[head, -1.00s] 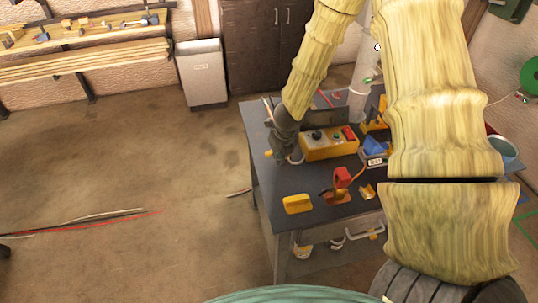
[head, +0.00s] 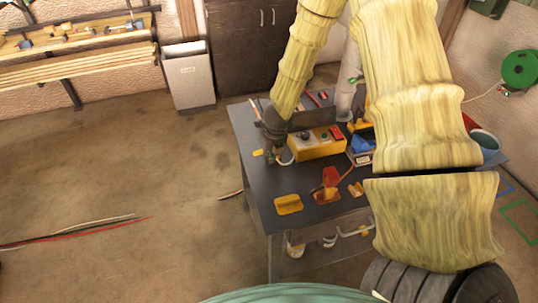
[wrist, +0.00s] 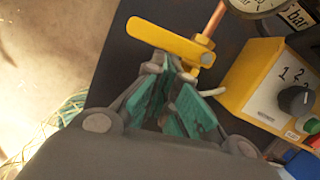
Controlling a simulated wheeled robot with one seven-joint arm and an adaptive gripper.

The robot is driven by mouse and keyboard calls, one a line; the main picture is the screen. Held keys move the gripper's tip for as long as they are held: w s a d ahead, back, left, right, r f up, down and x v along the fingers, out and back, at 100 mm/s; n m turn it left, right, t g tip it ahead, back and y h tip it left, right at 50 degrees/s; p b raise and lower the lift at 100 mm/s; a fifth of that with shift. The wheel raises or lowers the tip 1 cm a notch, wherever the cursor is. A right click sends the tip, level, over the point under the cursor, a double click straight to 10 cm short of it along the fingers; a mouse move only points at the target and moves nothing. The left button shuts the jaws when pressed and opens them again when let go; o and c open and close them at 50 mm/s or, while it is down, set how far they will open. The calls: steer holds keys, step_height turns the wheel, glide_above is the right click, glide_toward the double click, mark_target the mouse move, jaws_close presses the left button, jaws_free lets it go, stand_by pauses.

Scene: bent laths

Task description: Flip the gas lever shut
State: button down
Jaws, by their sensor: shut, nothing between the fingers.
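The gas lever is a flat yellow handle, seen in the wrist view (wrist: 165,42) and as a small yellow tip in the head view (head: 257,153). It pivots at its right end beside a copper pipe (wrist: 211,20) and points left, roughly crosswise to the pipe in the picture. My gripper (wrist: 166,68) is shut and empty, its teal fingers just below the lever's middle in the wrist view. I cannot tell whether they touch it.
A yellow control box (head: 317,143) stands right of my gripper, its black knob (wrist: 297,100) close by. A pressure gauge (wrist: 256,5) is above the pipe. A yellow block (head: 288,204) and red-orange tool (head: 327,186) lie nearer on the workbench (head: 258,185).

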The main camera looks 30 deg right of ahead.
steer(key=p+v, duration=0.8)
steer(key=v, duration=0.2)
stand_by(0.4)
stand_by(0.5)
